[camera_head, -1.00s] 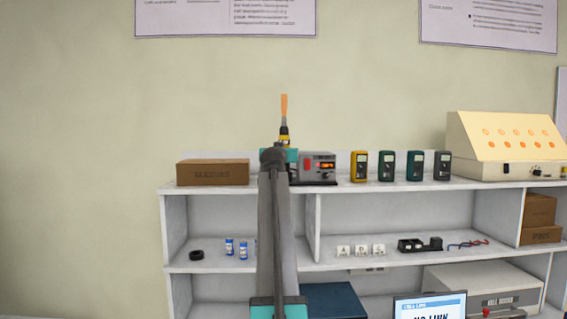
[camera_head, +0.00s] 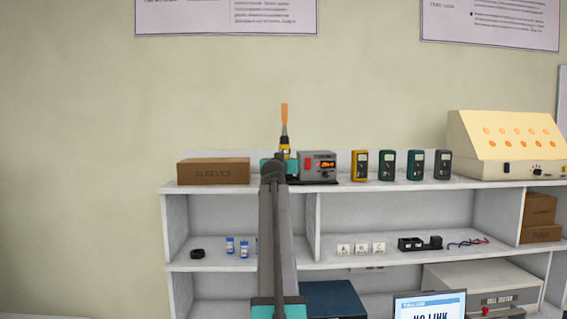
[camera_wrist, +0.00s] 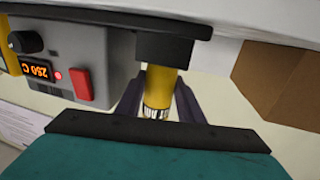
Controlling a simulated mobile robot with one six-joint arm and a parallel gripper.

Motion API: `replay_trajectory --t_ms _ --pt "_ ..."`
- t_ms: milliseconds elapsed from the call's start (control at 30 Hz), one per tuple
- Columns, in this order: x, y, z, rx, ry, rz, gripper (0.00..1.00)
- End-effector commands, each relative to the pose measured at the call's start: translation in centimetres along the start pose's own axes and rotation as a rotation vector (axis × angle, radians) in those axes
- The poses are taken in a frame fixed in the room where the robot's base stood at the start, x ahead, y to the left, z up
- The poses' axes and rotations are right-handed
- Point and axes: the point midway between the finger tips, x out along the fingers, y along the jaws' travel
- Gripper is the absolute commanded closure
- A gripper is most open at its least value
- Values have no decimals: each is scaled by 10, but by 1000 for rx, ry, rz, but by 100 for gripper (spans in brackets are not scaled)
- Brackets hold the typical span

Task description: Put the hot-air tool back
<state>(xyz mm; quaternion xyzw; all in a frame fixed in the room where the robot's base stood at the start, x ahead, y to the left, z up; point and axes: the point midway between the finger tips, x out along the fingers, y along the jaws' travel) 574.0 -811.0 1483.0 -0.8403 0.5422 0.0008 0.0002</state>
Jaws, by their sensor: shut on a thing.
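The hot-air tool (camera_head: 285,140) stands upright above my arm in the head view, with an orange upper end and a yellow body. In the wrist view, which is upside down, its yellow body (camera_wrist: 167,82) is between the two dark fingers of my gripper (camera_wrist: 158,106). My gripper is shut on it. The other end of the body meets a black block-like holder (camera_wrist: 175,44) at the shelf; whether it is seated inside I cannot tell. The grey station (camera_head: 318,166), with a red switch and lit display, stands right beside it. My arm hides the tool's lower part in the head view.
A brown box (camera_head: 213,171) stands left of the tool on the white shelf top (camera_head: 400,186). Several meters (camera_head: 387,165) and a sloped panel (camera_head: 502,145) stand to the right. The wall behind is clear above the shelf, below the posters.

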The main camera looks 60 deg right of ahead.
Motion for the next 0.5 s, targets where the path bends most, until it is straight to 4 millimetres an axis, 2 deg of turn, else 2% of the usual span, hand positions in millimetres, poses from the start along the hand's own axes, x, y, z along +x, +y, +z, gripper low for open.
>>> replay_trajectory --t_ms 200,233,300,333,500 --pt "0 0 2 0 2 0 100" --pt "0 1 2 0 0 1 62" --pt "0 1 2 0 0 1 51" --pt "0 1 2 0 0 1 47" --pt "0 1 2 0 0 1 47"
